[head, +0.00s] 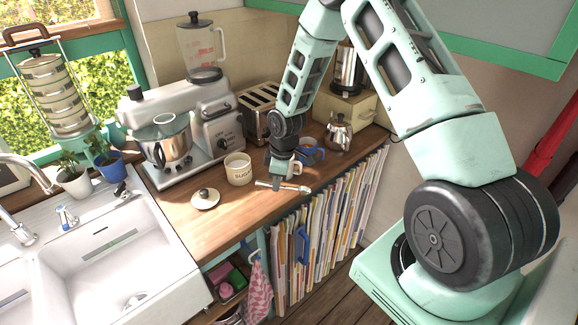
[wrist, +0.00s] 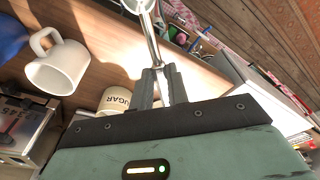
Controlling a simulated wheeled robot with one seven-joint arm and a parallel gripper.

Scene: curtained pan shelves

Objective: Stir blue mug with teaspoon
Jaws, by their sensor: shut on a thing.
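My gripper (head: 275,181) hangs over the front edge of the wooden counter. In the wrist view its two fingers (wrist: 162,88) are shut on a metal teaspoon (wrist: 153,45), which points away from the fingers toward the top edge. The teaspoon (head: 296,188) lies roughly level in the head view. The blue mug (head: 313,155) stands on the counter behind and right of my gripper, partly hidden by the arm. Only a blue part of it shows at the left edge of the wrist view (wrist: 10,38). The spoon is apart from the mug.
A white mug (wrist: 60,68) stands near the blue mug. A cream sugar pot (head: 238,170) and its lid (head: 205,199) are to the left. Records fill the shelf (head: 325,225) below the counter.

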